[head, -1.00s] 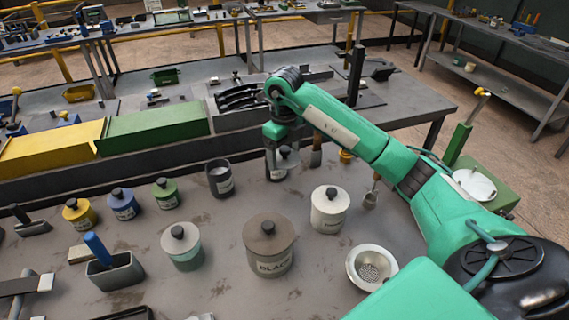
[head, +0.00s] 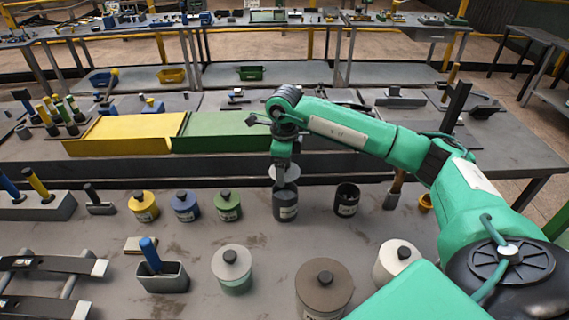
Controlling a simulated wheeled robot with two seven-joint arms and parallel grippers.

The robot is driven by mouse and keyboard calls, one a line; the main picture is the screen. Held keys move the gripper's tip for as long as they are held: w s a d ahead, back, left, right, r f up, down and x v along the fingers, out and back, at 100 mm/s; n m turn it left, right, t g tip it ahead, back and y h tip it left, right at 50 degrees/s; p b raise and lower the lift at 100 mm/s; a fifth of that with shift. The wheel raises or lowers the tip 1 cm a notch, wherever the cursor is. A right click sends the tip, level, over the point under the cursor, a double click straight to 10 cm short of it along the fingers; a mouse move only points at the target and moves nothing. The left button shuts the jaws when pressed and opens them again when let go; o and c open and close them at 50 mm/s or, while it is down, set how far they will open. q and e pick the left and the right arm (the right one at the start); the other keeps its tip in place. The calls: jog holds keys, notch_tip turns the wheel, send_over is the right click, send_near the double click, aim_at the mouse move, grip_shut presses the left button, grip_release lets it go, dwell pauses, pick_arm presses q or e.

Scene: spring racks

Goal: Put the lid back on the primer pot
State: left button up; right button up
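My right arm reaches in from the right, and its gripper (head: 284,160) points down over the workbench. It appears shut on a pale grey lid (head: 290,173), partly hidden by the fingers. The lid is directly over a dark grey labelled pot (head: 286,212), close to its rim; I cannot tell whether they touch. To its right stands a second dark pot (head: 347,207), open with a dark inside. I cannot read either label, so I cannot tell which is the primer pot. My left gripper is not in view.
Lidded yellow (head: 144,213), blue (head: 186,212) and green (head: 228,211) pots stand to the left. Lidded white-green (head: 232,281), brown (head: 323,296) and white (head: 393,265) pots are nearer.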

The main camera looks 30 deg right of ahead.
jog(key=shift+f+b, duration=0.35)
jog(key=shift+f, duration=0.4)
notch_tip(320, 180, down, 3)
jog(key=shift+r+b, duration=0.15)
jog(key=shift+b, duration=0.55)
jog(key=shift+f+b, duration=0.55)
jog(key=shift+f, duration=0.2)
jog(key=shift+f+b, duration=0.2)
jog(key=shift+b, duration=0.6)
dwell(0.6)
dwell(0.3)
jog(key=o, duration=1)
jog(key=shift+r, duration=0.1)
